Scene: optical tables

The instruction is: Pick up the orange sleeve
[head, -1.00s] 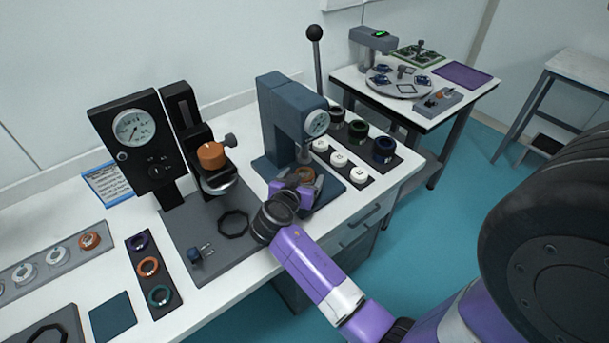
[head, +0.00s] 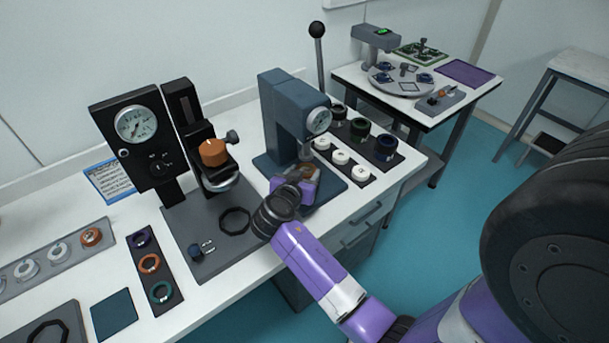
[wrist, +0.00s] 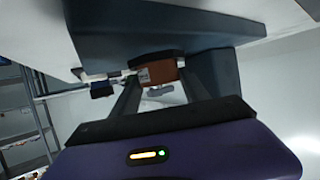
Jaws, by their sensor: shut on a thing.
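The orange sleeve (head: 309,170) is a small brown-orange piece under the ram of the blue press (head: 284,110). It also shows between the fingers in the wrist view (wrist: 158,73). My gripper (head: 303,178) reaches in low at the front of the press and is shut on the sleeve. In the wrist view the two dark fingers (wrist: 157,95) lie either side of it. The gripper body hides part of the sleeve in the head view, and I cannot tell whether its underside touches the press base (head: 328,191).
A gauge stand (head: 138,135) with an orange knob (head: 213,152) stands left of the press. A dark rack (head: 180,292) of coloured rings lies at front left. White and dark pieces stand in trays (head: 345,183) close to the press's right. The press lever (head: 318,60) rises behind.

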